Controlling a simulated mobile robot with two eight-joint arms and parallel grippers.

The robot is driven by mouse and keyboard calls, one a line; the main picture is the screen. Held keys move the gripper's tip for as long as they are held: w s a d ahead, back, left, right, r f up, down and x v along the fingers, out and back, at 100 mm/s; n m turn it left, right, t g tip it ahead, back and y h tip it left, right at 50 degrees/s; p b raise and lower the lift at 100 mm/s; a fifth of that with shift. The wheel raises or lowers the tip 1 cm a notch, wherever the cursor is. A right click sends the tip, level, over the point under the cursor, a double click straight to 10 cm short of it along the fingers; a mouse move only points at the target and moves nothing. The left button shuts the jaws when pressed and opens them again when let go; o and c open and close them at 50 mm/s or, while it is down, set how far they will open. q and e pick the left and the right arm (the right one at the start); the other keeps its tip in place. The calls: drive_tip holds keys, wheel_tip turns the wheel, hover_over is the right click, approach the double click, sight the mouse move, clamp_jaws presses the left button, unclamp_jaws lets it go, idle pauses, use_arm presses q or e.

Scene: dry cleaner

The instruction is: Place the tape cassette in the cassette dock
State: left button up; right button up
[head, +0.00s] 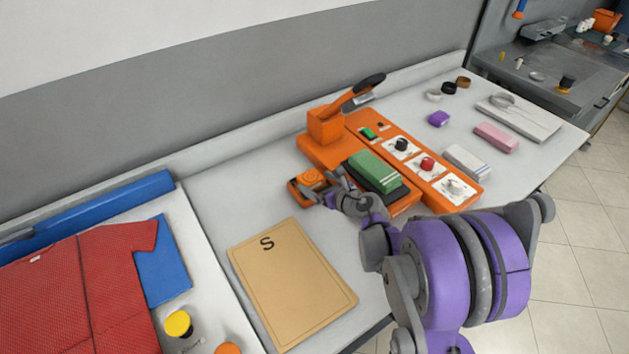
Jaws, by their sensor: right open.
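A small orange boxy piece with a round disc on top, which looks like the tape cassette (309,182), is at the left front side of the orange machine (325,151). My right gripper (331,186) reaches in from the lower right with its jaws open, right at the piece's right side. I cannot tell whether the fingers touch it. The cassette dock is not clearly distinguishable; the gripper and wrist cover part of the machine's front edge there. My left gripper is not in view.
The machine carries a black-handled lever (368,84), a green block (374,171) on a black pad, and a panel with knobs (428,164). A tan board marked S (290,285) lies in front. A red garment (85,290) lies left; small items stand right.

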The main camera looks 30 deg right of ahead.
drive_tip(key=a+v, duration=0.1)
drive_tip(key=v, duration=0.9)
wheel_tip(320, 180, up, 9)
drive_tip(key=s+m+t+h, duration=0.2)
drive_tip(key=m+h, duration=0.5)
drive_tip(key=m, duration=1.3)
drive_tip(key=s+a+f+m+g+y, duration=0.2)
drive_tip(key=s+a+f+m+g, duration=0.1)
drive_tip(key=s+a+f+m, duration=0.1)
drive_tip(key=s+a+f+m+g+y, duration=0.2)
drive_tip(key=s+a+f+m+g, duration=0.1)
drive_tip(key=s+a+f+m, duration=0.2)
drive_tip(key=s+a+f+m+g+y, duration=0.2)
drive_tip(key=s+a+f+m+g, duration=0.2)
drive_tip(key=s+a+m, duration=0.2)
drive_tip(key=shift+s+f+m, duration=0.35)
drive_tip(key=shift+s+m, duration=0.3)
drive_tip(key=shift+m, duration=0.25)
